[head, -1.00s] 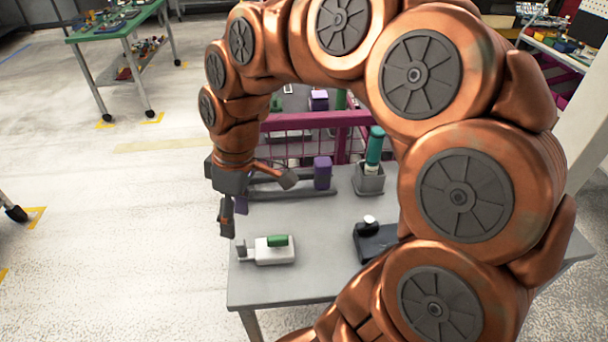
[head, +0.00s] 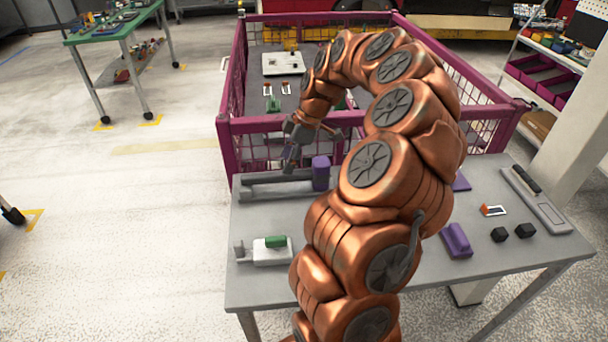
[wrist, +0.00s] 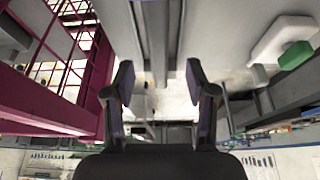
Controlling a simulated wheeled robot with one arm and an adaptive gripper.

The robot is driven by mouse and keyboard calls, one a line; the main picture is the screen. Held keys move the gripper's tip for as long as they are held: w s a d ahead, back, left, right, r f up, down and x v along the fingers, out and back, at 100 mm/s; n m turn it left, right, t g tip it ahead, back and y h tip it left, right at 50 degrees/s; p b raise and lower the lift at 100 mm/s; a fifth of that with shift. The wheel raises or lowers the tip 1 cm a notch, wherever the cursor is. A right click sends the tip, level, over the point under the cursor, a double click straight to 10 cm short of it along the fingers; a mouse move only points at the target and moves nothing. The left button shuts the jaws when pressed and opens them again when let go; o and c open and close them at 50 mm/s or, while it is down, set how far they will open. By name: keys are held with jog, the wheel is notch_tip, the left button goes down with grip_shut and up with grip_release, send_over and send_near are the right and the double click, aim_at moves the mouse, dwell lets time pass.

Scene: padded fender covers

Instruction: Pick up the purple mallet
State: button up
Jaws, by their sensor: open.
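The purple mallet appears as an upright purple block-like head (head: 320,173) near the table's back edge in the head view. Grey bars (head: 262,190) extend left from beside it; I cannot tell which is its handle. My gripper (head: 291,158) is above the bars, left of the purple head, pointing down. In the wrist view my gripper (wrist: 158,80) has its two fingers wide apart with nothing held. Long grey bars (wrist: 155,35) run between the fingers there, farther from the camera. The purple head is not clear in the wrist view.
A magenta mesh crate (head: 225,130) stands directly behind the grey table (head: 250,290). A white tool with a green part (head: 272,250) lies at the front left.

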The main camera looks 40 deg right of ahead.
aim_at(280, 174)
jog(key=shift+p+x, duration=1.35)
jog(key=shift+x, duration=2.15)
jog(key=shift+w+r, duration=0.1)
jog(key=shift+w, duration=0.1)
jog(key=shift+c, duration=0.4)
grip_shut()
